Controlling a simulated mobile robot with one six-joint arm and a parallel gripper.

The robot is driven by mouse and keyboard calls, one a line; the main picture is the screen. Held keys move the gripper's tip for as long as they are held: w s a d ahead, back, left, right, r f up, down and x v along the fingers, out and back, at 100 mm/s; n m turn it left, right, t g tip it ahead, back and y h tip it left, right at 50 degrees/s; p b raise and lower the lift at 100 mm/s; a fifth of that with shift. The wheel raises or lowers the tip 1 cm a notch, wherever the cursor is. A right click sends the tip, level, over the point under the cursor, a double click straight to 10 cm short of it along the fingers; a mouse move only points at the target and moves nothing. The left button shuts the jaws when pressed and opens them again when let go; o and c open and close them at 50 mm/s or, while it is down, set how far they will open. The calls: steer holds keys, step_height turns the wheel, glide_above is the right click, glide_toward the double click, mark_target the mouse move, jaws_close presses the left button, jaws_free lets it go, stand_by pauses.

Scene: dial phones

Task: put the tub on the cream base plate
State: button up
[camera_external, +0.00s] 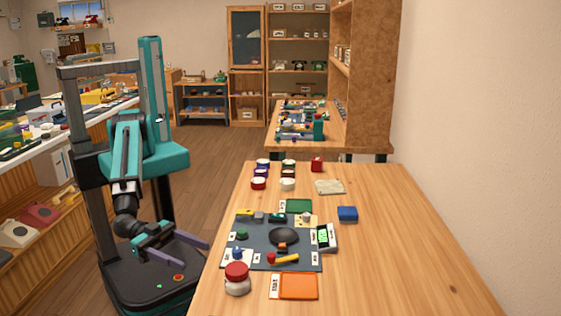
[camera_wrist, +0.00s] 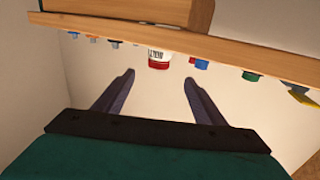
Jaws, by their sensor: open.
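A small pale tub with a red lid (camera_external: 237,278) stands upright at the near left edge of the table. In the wrist view, which looks upside down, a labelled white tub with a red lid (camera_wrist: 159,57) shows ahead of the fingers. A small cream plate (camera_external: 313,219) lies at the back right of the dark mat, with a small part on it; I cannot tell surely that it is the base plate. My gripper (camera_external: 195,255) is open and empty, left of the table edge. In the wrist view its fingers (camera_wrist: 160,76) are apart, with nothing between them.
The dark work mat (camera_external: 262,235) holds several parts and tools. An orange tray (camera_external: 298,286), a blue box (camera_external: 347,214), a pale cloth-like sheet (camera_external: 329,187) and several small pots (camera_external: 258,184) surround it. The table's right side (camera_external: 410,250) is clear.

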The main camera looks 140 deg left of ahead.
steer(key=shift+r, duration=0.15)
steer(key=w+d+r+m+t+h+p, duration=0.1)
steer(key=w+d+r+m+h+p, duration=0.25)
steer(key=m, duration=0.75)
steer(key=w+d+r+m+h+p, duration=0.15)
steer(key=d+r+m+h, duration=0.35)
steer(key=m, duration=0.5)
steer(key=a+f+m+g+p, duration=0.1)
steer(key=a+m+p, duration=0.1)
steer(key=a+m, duration=0.2)
steer(key=a+f+m+g+y+p, duration=0.1)
steer(key=a+m, duration=0.3)
steer(key=m, duration=0.4)
steer(key=a+f+m+g+y+p, duration=0.1)
steer(key=a+f+m+g+p, duration=0.1)
steer(key=m, duration=0.4)
steer(key=shift+w+a+f+p, duration=0.2)
steer(key=shift+a+p, duration=0.15)
steer(key=shift+a, duration=0.3)
steer(key=shift+w+a+f+p, duration=0.1)
steer(key=shift+w+a+p, duration=0.2)
steer(key=shift+a, duration=0.35)
steer(key=shift+s+a+m+y, duration=0.1)
steer(key=shift+a+m+y, duration=0.25)
steer(key=shift+a, duration=0.2)
